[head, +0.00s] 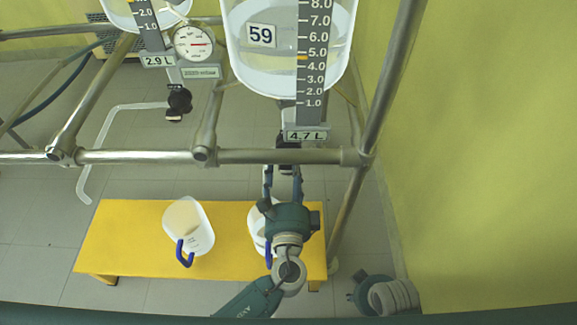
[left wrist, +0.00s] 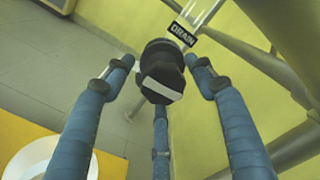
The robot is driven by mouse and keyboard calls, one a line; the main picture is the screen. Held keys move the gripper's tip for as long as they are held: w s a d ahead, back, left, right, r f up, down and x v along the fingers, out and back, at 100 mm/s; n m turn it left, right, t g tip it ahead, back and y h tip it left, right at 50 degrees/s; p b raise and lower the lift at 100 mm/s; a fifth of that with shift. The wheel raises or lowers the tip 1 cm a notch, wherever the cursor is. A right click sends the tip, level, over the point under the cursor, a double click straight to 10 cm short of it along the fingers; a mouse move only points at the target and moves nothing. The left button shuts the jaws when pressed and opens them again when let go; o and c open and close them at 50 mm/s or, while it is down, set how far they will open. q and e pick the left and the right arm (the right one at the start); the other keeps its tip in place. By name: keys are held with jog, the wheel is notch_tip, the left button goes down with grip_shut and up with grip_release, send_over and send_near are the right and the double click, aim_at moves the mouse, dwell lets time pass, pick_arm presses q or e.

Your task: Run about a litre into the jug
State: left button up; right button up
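The glass vessel numbered 59 (head: 325,40) has a level scale and a 4.7 L display (head: 306,135). Below it, my left gripper (head: 283,168) points up at the drain valve (head: 288,142). In the left wrist view, a black valve knob (left wrist: 162,72) with a white bar lies between my spread blue fingers, with gaps visible beside it. A DRAIN label (left wrist: 182,34) is behind it. One jug (head: 256,220) stands on the bench below, partly hidden by my left gripper; its rim shows in the left wrist view (left wrist: 40,160).
Another white jug (head: 199,240) with a blue handle stands on the yellow bench (head: 120,235) to the left. A second vessel displaying 2.9 L (head: 158,61) has its own valve and bent tube (head: 95,140). Steel frame bars (head: 250,156) cross near my left gripper. A wall is right.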

pick_arm(q)
jog(key=s, duration=1.2)
